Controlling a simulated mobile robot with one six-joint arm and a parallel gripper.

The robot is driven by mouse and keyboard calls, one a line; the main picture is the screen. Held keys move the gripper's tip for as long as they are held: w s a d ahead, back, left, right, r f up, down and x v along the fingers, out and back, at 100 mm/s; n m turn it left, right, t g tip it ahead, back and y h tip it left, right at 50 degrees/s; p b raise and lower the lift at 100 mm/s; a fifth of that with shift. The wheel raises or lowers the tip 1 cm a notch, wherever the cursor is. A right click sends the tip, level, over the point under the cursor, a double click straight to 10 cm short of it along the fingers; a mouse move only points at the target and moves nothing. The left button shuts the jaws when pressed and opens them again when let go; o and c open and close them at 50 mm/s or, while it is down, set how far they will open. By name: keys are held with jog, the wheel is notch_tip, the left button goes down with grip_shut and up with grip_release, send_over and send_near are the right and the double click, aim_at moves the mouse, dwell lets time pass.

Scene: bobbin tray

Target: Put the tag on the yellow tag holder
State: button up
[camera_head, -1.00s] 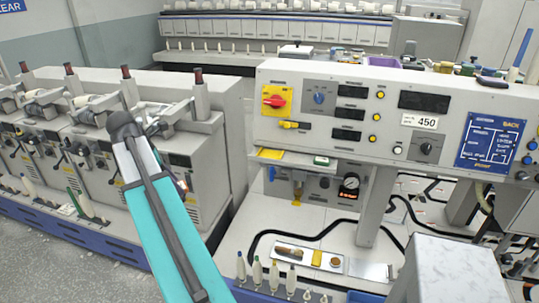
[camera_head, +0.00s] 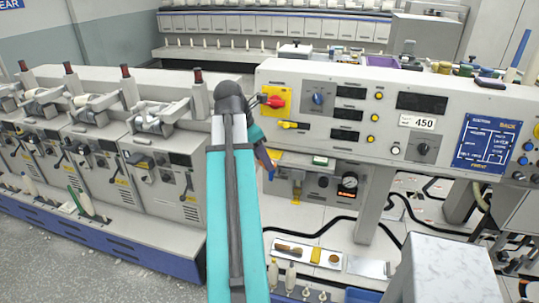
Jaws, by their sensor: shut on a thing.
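My gripper (camera_head: 266,160) is small and dark at the end of my teal arm, partly hidden by the arm. It is in front of the left end of the grey control panel, just below the red knob. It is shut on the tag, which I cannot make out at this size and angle. A yellow plate (camera_head: 276,154), which may be the yellow tag holder, shows under the panel's left edge, right beside my gripper and partly covered by it. I cannot tell whether they touch.
The control panel (camera_head: 385,98) has a red knob on a yellow square (camera_head: 275,101) and a yellow switch (camera_head: 293,125). A small green and white item (camera_head: 320,161) sits under its edge. Below are a white tray (camera_head: 294,252) and several bobbins. Winding machines (camera_head: 95,150) stand at left.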

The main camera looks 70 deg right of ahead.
jog(key=s+d+r, duration=0.1)
jog(key=s, duration=0.6)
jog(key=shift+s+d+r, duration=0.25)
jog(key=shift+s+r, duration=0.1)
jog(key=shift+r, duration=0.05)
jog(key=w+d+p, duration=0.2)
jog(key=w+d, duration=0.1)
jog(key=w+d+f+p, duration=0.1)
jog(key=w+d+p, duration=0.1)
jog(key=w+d, duration=0.2)
jog(key=w+d+p, duration=0.2)
jog(key=w+d, duration=0.2)
jog(key=shift+w+f, duration=0.1)
jog(key=shift+f, duration=0.05)
jog(key=shift+w+d+f, duration=0.1)
jog(key=shift+d, duration=0.05)
jog(key=shift+f+p, duration=1)
jog(key=shift+f, duration=0.75)
jog(key=shift+f, duration=0.6)
